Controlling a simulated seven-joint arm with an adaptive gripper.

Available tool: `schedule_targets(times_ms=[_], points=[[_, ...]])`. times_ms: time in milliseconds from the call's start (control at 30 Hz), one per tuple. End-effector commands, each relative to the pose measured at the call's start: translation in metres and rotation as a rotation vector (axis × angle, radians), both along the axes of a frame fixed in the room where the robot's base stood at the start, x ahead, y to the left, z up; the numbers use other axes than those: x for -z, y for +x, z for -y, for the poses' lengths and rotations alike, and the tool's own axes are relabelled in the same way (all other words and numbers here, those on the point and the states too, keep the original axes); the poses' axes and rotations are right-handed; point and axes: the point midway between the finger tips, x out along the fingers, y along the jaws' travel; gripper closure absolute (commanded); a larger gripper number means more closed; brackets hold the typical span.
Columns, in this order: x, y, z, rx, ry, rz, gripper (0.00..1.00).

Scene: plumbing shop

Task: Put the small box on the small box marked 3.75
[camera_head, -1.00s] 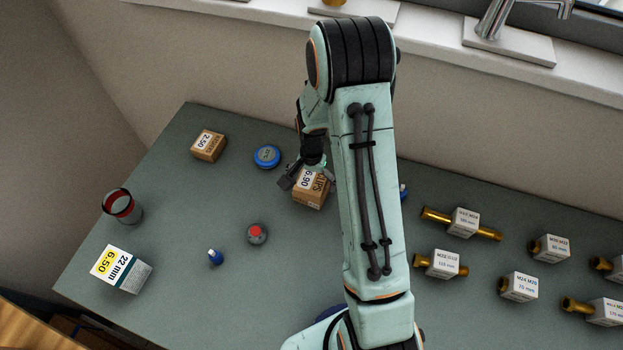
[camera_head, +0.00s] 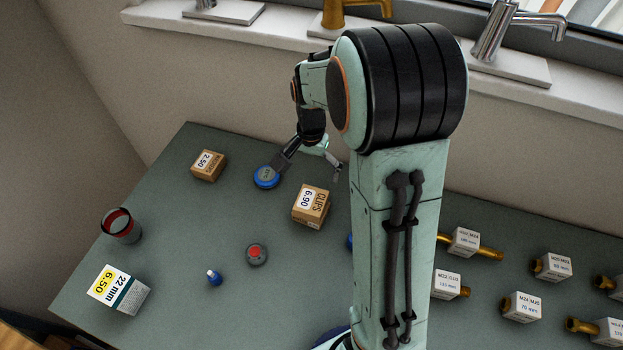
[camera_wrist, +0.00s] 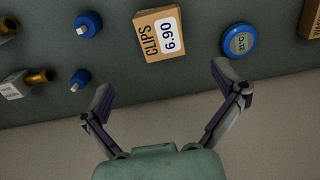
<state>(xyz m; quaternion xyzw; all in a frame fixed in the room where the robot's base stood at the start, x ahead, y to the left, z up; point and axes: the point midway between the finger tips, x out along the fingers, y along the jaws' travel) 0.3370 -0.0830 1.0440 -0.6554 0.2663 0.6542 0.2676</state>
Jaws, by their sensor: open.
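A small brown box labelled CLIPS 6.90 (camera_head: 311,207) sits on the grey-green table left of my arm. It also shows in the wrist view (camera_wrist: 160,33). A smaller brown box marked 2.50 (camera_head: 208,165) lies further left; a box edge shows at the right of the wrist view (camera_wrist: 310,19). I see no box marked 3.75; my arm hides part of the table. My gripper (camera_head: 308,172) is open and empty, behind the CLIPS box in the head view. In the wrist view its spread fingers (camera_wrist: 162,78) are apart from that box.
A blue round 21°C dial (camera_wrist: 239,41) lies near one finger. A red-and-dark cylinder (camera_head: 121,226), a white 22 mm 6.50 box (camera_head: 119,290), a red-topped round item (camera_head: 256,254) and a small blue bottle (camera_head: 214,278) stand left. Brass fittings (camera_head: 486,254) lie right.

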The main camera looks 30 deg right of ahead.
Motion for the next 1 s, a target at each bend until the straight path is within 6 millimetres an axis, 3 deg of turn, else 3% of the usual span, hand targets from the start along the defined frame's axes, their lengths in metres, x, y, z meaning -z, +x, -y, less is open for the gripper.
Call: schedule_targets(times_ms=[167,300,400,533,700,1000], points=[[-0.044,-0.039,-0.031,-0.187,0.010,0.011,0.05],[-0.078,-0.103,-0.066,-0.454,0.031,0.015,0.05],[-0.088,-0.149,-0.084,-0.631,0.045,0.016,0.05],[-0.089,-0.191,-0.096,-0.798,0.057,0.018,0.05],[-0.087,-0.211,-0.100,-0.882,0.065,0.017,0.05],[-0.087,-0.211,-0.100,-0.882,0.065,0.017,0.05]])
